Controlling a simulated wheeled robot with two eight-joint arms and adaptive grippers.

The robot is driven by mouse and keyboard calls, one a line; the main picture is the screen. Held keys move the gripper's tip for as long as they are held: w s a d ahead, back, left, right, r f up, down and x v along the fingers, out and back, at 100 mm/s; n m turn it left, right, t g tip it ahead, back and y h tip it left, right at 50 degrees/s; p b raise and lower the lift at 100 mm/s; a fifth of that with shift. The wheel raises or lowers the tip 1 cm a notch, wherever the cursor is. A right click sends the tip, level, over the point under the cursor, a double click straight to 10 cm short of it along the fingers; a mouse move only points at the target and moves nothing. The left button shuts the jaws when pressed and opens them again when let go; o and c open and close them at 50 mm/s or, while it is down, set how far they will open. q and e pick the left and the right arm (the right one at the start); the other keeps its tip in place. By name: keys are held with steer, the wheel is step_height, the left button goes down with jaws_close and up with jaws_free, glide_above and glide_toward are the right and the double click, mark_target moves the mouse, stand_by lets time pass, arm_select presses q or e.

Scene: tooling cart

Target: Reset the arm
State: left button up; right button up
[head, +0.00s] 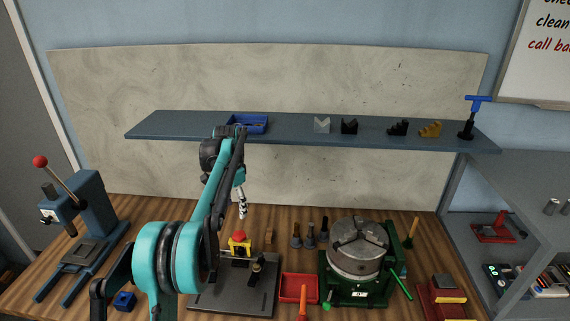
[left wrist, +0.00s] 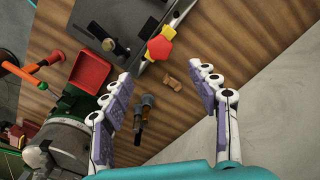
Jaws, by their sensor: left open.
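My left arm, teal and dark grey, rises from the lower left of the head view and bends over the workbench. My left gripper (head: 242,204) hangs below the shelf, above the back of the bench. In the left wrist view its two fingers (left wrist: 165,92) are spread wide apart with nothing between them touching. Bench items show beyond them: a small tan block (left wrist: 171,81) and dark tools (left wrist: 142,116). My right arm and right gripper do not show.
A blue-grey shelf (head: 185,125) holds a blue tray (head: 262,123) and several small blocks.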

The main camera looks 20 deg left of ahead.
arm_select(q)
steer(key=s+d+r+n+t+b, duration=0.1)
steer(key=s+d+n+t+b, duration=0.3)
steer(key=s+d, duration=0.9)
steer(key=s+d+f+t+b, duration=0.1)
steer(key=s+d+f+b, duration=0.1)
steer(key=s+d+f, duration=0.2)
steer(key=s+d+f+n+t+b, duration=0.1)
steer(key=s+d+f, duration=0.3)
steer(key=s+f, duration=0.4)
steer(key=s+t+b, duration=0.1)
steer(key=s, duration=0.3)
steer(key=shift+d, duration=0.3)
